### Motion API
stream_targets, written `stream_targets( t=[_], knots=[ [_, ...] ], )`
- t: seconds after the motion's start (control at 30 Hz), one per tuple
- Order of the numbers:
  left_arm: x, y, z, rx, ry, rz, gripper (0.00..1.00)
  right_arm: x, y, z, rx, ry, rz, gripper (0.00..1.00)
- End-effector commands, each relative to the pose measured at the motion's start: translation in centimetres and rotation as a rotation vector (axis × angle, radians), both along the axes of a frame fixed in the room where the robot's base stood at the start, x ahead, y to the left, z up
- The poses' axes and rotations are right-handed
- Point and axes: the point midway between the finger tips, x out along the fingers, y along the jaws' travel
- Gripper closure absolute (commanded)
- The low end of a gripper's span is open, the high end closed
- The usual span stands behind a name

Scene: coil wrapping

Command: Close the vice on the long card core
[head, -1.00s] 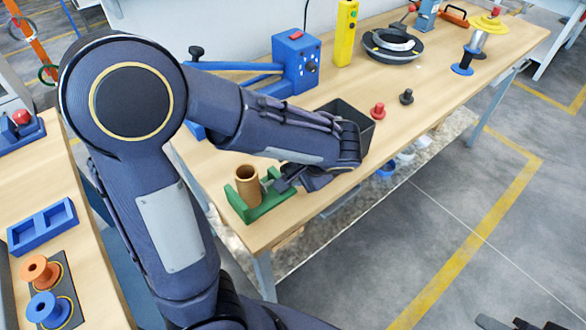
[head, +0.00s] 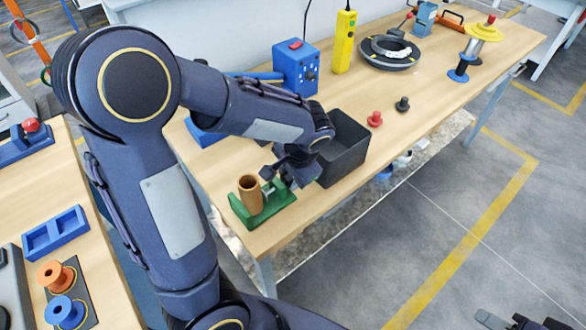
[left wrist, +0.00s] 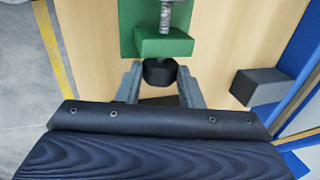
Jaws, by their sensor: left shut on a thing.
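The green vice (head: 278,203) sits near the front left corner of the bench. The brown card core (head: 251,196) stands upright in it, beside the metal screw (head: 268,187). My left gripper (head: 286,180) is at the screw end of the vice. In the left wrist view my left gripper (left wrist: 160,88) has its fingers on both sides of the black knob (left wrist: 159,71), shut on it. The knob is on the screw's axis, by the green end block (left wrist: 164,45). The core is out of that view. Dark parts of my right gripper (head: 520,322) show at the bottom right edge.
A blue box (head: 296,66), a yellow pendant (head: 344,42) and a black ring (head: 389,54) stand farther back. Red and black knobs (head: 375,119) lie right of the bin.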

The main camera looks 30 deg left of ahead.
Motion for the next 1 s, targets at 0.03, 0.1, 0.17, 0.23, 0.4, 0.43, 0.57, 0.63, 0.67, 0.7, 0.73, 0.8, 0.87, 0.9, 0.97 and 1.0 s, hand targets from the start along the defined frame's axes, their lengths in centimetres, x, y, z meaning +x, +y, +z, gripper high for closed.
stream_targets(
  t=[0.03,0.1,0.17,0.23,0.4,0.43,0.57,0.63,0.67,0.7,0.73,0.8,0.87,0.9,0.97,1.0],
  knots=[
    [0.0,-0.1,-0.1,-0.001,-0.002,-0.002,0.81,0.0,0.0,-0.2,0.0,0.001,0.0,0.64],
    [0.0,-0.1,-0.1,0.0,-0.003,-0.002,0.81,0.0,0.0,-0.2,0.0,0.001,0.0,0.64],
    [0.0,-0.1,0.0,-0.002,-0.001,-0.002,0.81,0.0,0.0,-0.1,0.0,0.001,0.0,0.64],
    [0.1,0.1,0.4,-0.028,0.012,0.002,0.81,0.0,0.0,0.8,0.0,0.001,0.0,0.64],
    [0.2,0.7,0.8,-0.186,0.079,0.009,0.81,0.0,0.0,4.1,0.0,0.0,0.0,0.64],
    [0.2,0.7,0.8,-0.212,0.087,0.01,0.81,0.0,0.0,4.4,0.0,0.0,0.0,0.64],
    [0.3,0.8,0.3,-0.284,0.117,0.005,0.81,0.0,0.0,4.9,0.0,0.0,0.0,0.64],
    [0.4,0.7,0.2,-0.295,0.119,0.0,0.81,0.0,0.0,4.8,0.0,0.001,0.0,0.64],
    [0.4,0.7,0.1,-0.297,0.12,-0.001,0.81,0.0,0.0,4.8,0.0,0.001,0.0,0.64],
    [0.4,0.7,0.1,-0.296,0.119,-0.002,0.81,0.0,0.0,4.7,0.0,0.001,0.0,0.64],
    [0.4,0.6,0.1,-0.296,0.119,-0.002,0.81,0.0,0.0,4.7,0.0,0.001,0.0,0.64],
    [0.4,0.6,0.1,-0.295,0.118,-0.002,0.81,0.0,0.0,4.7,0.0,0.001,0.0,0.64],
    [0.4,0.7,0.1,-0.299,0.119,-0.002,0.81,0.0,0.0,4.8,0.0,0.001,0.0,0.64],
    [0.4,0.8,0.2,-0.311,0.127,0.001,0.81,0.0,0.0,5.0,0.0,0.001,0.0,0.64],
    [0.4,1.0,0.3,-0.348,0.144,0.007,0.81,0.0,0.0,5.6,0.0,0.001,0.0,0.64],
    [0.5,1.1,0.4,-0.383,0.157,0.009,0.81,0.0,0.0,6.1,0.0,0.001,0.0,0.64]
  ],
)
